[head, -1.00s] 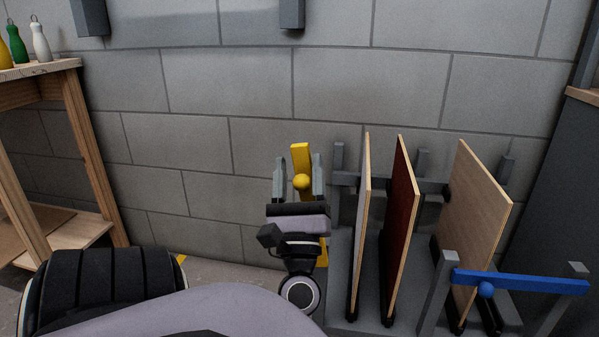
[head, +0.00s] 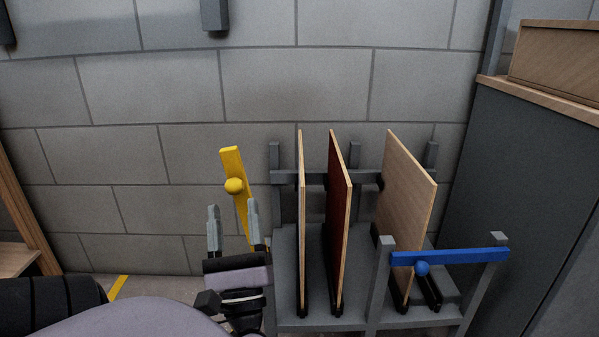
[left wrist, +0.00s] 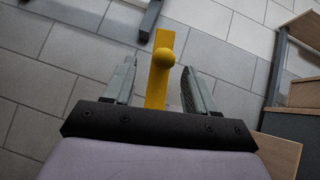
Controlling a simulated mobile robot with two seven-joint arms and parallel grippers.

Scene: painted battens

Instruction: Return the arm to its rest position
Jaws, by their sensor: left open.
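My left gripper (head: 232,232) is open and empty in the head view, low and left of the panel rack. A yellow batten (head: 240,202) with a round yellow knob stands tilted just beyond it, its top leaning left. In the left wrist view the open fingers (left wrist: 158,85) have the yellow batten (left wrist: 158,88) showing between and beyond them, with no finger seen touching it. A blue batten (head: 460,257) with a blue knob lies across the front posts of the rack at the right. My right gripper is in neither view.
The grey rack (head: 350,324) holds upright panels: a pale narrow one (head: 301,220), a dark red one (head: 340,220) and a light wood one (head: 408,205). A dark cabinet (head: 530,180) stands at the right, a wooden shelf (head: 22,215) at the left. A block wall closes the back.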

